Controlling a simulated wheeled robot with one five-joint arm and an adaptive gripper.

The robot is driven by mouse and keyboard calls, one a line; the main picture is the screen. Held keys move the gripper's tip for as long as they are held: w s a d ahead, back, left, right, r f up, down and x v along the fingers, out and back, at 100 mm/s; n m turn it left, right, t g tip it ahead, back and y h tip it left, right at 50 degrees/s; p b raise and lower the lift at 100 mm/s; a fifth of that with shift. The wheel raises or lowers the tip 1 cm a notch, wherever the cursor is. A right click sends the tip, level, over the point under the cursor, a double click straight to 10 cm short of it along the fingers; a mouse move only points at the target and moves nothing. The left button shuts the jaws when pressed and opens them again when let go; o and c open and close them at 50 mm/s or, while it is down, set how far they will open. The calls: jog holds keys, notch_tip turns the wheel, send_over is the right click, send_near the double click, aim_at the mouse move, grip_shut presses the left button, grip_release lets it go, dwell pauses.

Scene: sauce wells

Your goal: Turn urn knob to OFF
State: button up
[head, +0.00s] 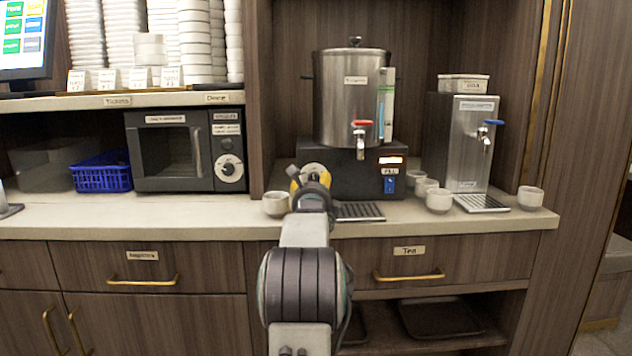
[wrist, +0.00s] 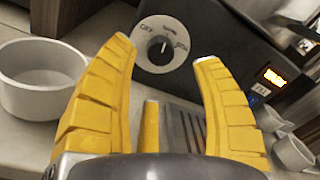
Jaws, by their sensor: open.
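The urn (head: 352,100) is a steel cylinder with a red-handled tap, standing on a black base (head: 352,172) at the back of the counter. Its knob (wrist: 163,50) is a white dial with a dark centre on the base's front; in the wrist view the pointer stands about upright and the word OFF shows at its upper left. The dial also shows in the head view (head: 315,170), partly behind my arm. My gripper (wrist: 166,62) has yellow fingers spread open and empty, with the knob beyond and between the fingertips. In the head view my arm hides most of the gripper.
A white cup (wrist: 38,78) sits close to the left finger. A drip tray (head: 360,211) lies below the tap. Several cups (head: 439,200) and a steel dispenser (head: 466,140) with a blue-handled tap stand to the right. A microwave (head: 185,150) is to the left.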

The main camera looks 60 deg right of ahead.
aim_at(313, 179)
jog(key=shift+b+x, duration=0.9)
jog(key=shift+x, duration=1.15)
jog(key=shift+p+x, duration=0.4)
jog(key=shift+x, duration=0.95)
jog(key=shift+f, duration=0.1)
jog(key=shift+c, duration=0.2)
jog(key=c, duration=1.2)
